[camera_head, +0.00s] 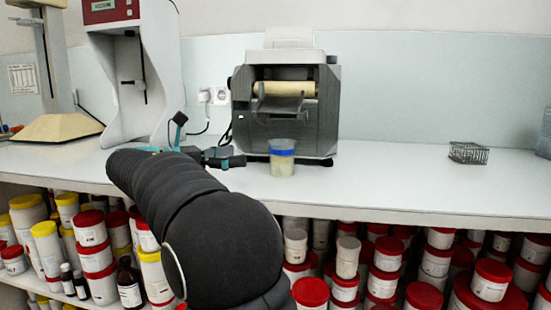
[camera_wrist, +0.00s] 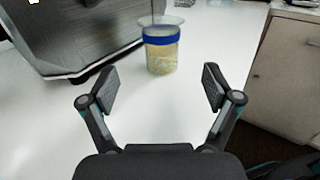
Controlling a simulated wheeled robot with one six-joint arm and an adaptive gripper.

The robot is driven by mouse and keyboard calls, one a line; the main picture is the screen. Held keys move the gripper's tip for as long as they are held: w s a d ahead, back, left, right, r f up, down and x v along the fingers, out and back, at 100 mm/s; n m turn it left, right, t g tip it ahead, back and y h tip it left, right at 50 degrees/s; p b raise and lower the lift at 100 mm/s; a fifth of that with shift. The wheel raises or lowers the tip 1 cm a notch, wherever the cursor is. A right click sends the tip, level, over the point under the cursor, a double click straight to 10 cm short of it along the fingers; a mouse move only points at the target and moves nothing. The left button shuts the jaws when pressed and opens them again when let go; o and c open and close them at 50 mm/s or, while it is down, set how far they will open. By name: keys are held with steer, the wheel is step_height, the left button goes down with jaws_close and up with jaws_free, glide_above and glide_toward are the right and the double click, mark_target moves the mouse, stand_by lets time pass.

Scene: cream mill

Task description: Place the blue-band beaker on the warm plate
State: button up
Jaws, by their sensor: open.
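The blue-band beaker (camera_head: 282,163) stands upright on the white bench, in front of the dark grey printer-like machine. It is clear, with pale yellowish contents and a blue band near its top. In the wrist view the beaker (camera_wrist: 162,58) is ahead of my gripper (camera_wrist: 158,90), roughly centred between the fingers and beyond their tips. My gripper is open and empty. In the head view my gripper (camera_head: 210,143) is just left of the beaker, low over the bench, partly hidden by my arm. I cannot make out a warm plate in either view.
The grey machine (camera_head: 285,105) stands close behind the beaker. A white and red instrument (camera_head: 122,75) is at the left. A small wire basket (camera_head: 468,153) sits at the right. The bench between beaker and basket is clear. Shelves below the bench edge hold several red- and yellow-lidded jars.

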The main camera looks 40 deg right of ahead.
mark_target(272, 150)
steer(key=x, duration=1.2)
steer(key=shift+s+d+r+b, duration=0.15)
steer(key=shift+d+b, duration=0.05)
steer(key=shift+b, duration=0.1)
steer(key=c, duration=1.5)
